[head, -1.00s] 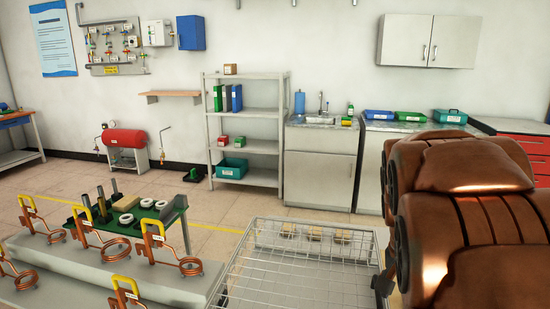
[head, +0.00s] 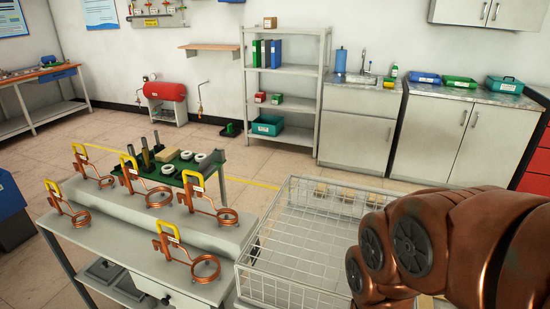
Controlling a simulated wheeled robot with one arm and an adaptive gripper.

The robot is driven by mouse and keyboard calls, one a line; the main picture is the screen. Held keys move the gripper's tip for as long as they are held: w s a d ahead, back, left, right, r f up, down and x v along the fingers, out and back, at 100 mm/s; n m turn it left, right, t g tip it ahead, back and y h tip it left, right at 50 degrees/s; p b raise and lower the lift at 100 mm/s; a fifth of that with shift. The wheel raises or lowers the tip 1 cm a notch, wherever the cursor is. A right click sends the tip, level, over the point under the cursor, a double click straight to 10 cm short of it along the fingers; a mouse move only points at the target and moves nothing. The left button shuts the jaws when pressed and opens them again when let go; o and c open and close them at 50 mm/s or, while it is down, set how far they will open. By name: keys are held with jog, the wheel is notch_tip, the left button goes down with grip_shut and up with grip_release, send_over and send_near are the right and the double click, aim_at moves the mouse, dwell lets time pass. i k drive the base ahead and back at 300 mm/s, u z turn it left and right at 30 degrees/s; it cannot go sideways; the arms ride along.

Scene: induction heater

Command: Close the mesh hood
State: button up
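The white wire-mesh hood (head: 252,268) shows in the head view at the lower middle, to the right of the bench with the coils. It looks like a rectangular mesh box with upright sides. Its lower right part is hidden behind my copper-coloured arm. My arm fills the lower right of the view, close to the hood in the picture; I cannot tell whether they touch. My gripper is not visible.
Several copper coils with yellow handles (head: 165,232) stand on the grey bench (head: 130,252) left of the hood. A shelf rack (head: 285,85) and cabinets (head: 358,125) line the wall. Tiled floor lies open between.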

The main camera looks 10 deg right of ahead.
aim_at(238, 266)
jog(key=u, duration=0.5)
jog(key=k, duration=0.6)
jog(key=u, duration=0.9)
jog(key=i, duration=1.2)
jog(key=z, duration=0.05)
